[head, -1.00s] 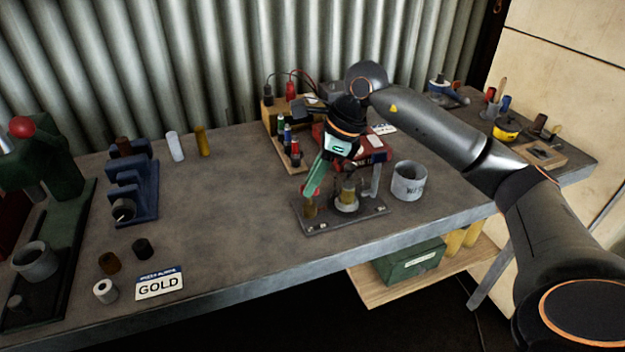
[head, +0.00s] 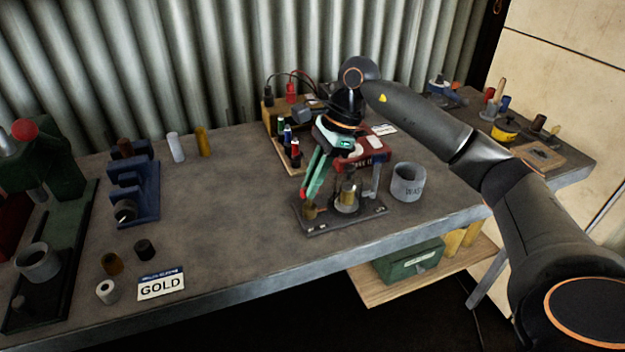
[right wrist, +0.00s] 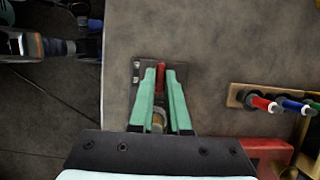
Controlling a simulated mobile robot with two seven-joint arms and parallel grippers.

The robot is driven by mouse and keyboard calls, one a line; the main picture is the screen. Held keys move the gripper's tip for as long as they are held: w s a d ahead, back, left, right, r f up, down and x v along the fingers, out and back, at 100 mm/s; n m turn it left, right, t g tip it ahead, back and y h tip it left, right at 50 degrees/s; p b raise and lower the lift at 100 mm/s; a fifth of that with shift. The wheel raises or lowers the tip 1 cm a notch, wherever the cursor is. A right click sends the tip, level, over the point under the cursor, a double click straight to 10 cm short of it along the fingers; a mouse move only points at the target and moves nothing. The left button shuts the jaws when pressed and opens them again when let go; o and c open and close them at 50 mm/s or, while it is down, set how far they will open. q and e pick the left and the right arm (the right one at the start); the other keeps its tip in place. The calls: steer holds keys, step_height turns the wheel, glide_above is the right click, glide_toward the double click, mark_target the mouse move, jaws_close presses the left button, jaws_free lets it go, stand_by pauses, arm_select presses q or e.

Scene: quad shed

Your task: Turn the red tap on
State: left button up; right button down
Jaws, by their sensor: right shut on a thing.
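The red tap (right wrist: 161,77) has a slim red handle, seen between my right fingers in the right wrist view. In the head view a bit of its red (head: 302,193) shows at the fingertips, above a small brass fitting (head: 309,211) on a dark base plate (head: 335,219). My right gripper (head: 306,192) reaches down from above with pale green fingers, shut on the red tap handle. The fingers hide part of the handle. A brass and glass piece (head: 348,194) stands beside it on the same plate. My left gripper is not in view.
A wooden rack (head: 290,160) with coloured plugs is behind left. The bench middle (head: 225,205) is clear; its front edge is close to the plate.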

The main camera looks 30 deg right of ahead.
steer(key=c, duration=0.9)
jaws_free()
steer(key=v, duration=1.2)
steer(key=shift+d+r, duration=0.1)
steer(key=shift+r, duration=0.15)
steer(key=shift+s, duration=0.1)
